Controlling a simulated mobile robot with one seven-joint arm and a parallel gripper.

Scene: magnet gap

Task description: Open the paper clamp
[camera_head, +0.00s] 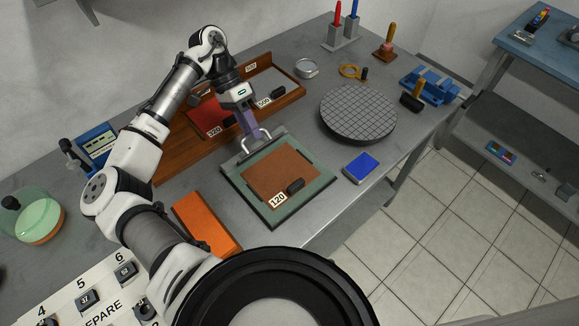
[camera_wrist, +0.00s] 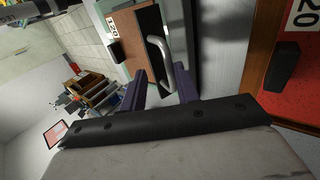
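The paper clamp is a grey bar with a bent silver handle (camera_head: 258,142) along the back-left edge of a green board (camera_head: 285,210). A brown sheet (camera_head: 275,172) labelled 120 with a black block lies on the board. My gripper (camera_head: 249,126) is over the clamp, with its purple fingers close to the handle. In the wrist view my gripper (camera_wrist: 160,82) is open, its two fingers apart. The silver handle (camera_wrist: 161,48) shows just beyond the fingertips, roughly between them. I cannot tell whether either finger touches it.
A wooden tray (camera_head: 187,148) with red and grey sheets stands behind the board. An orange block (camera_head: 205,222), a blue box (camera_head: 361,168) and a round gridded plate (camera_head: 358,113) lie around it. Free bench shows between the board and the round plate.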

